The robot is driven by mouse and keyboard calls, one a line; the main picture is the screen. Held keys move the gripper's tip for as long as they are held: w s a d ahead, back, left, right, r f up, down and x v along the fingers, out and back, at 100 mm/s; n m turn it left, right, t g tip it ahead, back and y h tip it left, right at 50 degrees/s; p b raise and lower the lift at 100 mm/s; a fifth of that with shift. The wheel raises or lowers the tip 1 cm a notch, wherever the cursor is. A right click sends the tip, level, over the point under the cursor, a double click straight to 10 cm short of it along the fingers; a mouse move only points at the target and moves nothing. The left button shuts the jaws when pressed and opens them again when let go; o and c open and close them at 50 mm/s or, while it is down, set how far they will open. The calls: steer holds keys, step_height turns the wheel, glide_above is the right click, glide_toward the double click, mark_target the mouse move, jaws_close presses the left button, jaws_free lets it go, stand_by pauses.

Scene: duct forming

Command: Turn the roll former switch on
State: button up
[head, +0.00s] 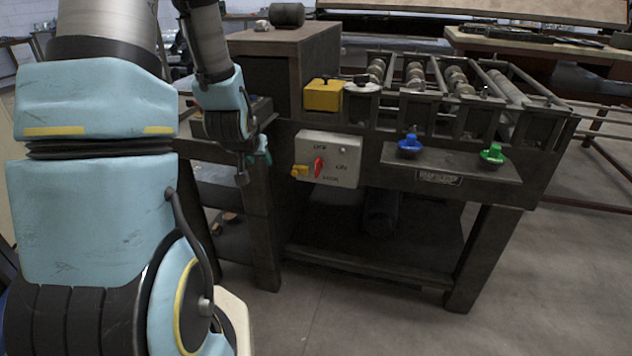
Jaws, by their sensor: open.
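The roll former (480,185) is a dark metal machine on legs in the middle and right of the head view. On its front is a pale switch box (343,174) with dark lettering at the top, right and bottom. A red switch handle (319,167) sits in the middle of the box and stands roughly upright. I cannot tell for sure which label it marks. A yellow part (300,171) is at the box's left edge. My gripper (253,167) is open, left of the box and apart from it, seen small and partly from behind.
A yellow box (323,95) sits on the machine above the switch. A blue knob (410,144) and a green knob (492,153) stand on a ledge to the right. A brown cabinet (270,45) is behind. The floor (560,280) at right is clear.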

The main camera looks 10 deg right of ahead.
steer(key=w+d+f+m+t+h+b, duration=0.1)
steer(key=w+d+f+t+b, duration=0.15)
steer(key=d+f, duration=0.2)
steer(key=w+d+f+t+h+b, duration=0.1)
steer(key=w+d+f+h+b, duration=0.15)
steer(key=f, duration=0.25)
steer(key=m+t+h+b, duration=0.1)
steer(key=t+h+b, duration=0.2)
steer(key=t+b, duration=0.15)
glide_toward(316, 170)
steer(key=p+x, duration=0.1)
steer(key=x, duration=0.8)
steer(key=shift+w, duration=0.1)
jaws_close()
